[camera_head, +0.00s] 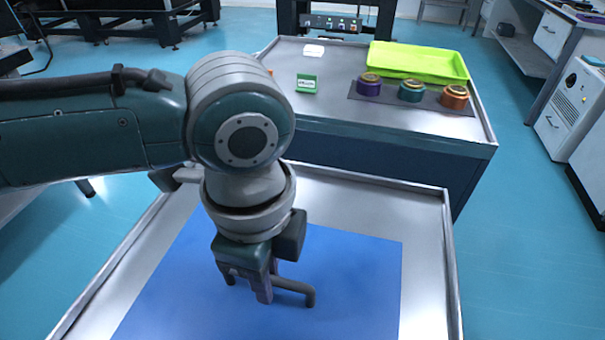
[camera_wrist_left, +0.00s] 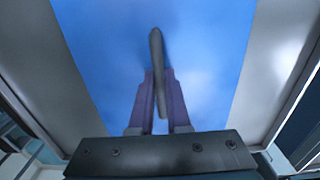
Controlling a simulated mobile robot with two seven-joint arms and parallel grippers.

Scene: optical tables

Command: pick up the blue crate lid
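The blue crate lid (camera_head: 350,270) is a flat blue panel with a dark grey bar handle (camera_head: 292,286). It lies over a metal-topped table with raised edges; whether it touches the surface I cannot tell. My left gripper (camera_head: 263,288) points down over the lid's middle, its two fingers close on either side of the handle. The left wrist view shows the handle (camera_wrist_left: 157,50) between the purple fingers (camera_wrist_left: 159,90), with the blue lid (camera_wrist_left: 215,50) behind. My arm hides part of the lid's far left side. My right gripper is not in view.
The near table has a raised metal rim (camera_head: 449,240). A second table (camera_head: 330,110) behind it holds a lime-green tray (camera_head: 415,60), purple (camera_head: 369,87), teal (camera_head: 411,93) and orange (camera_head: 455,98) round parts on a dark mat, and a green sign (camera_head: 306,85).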

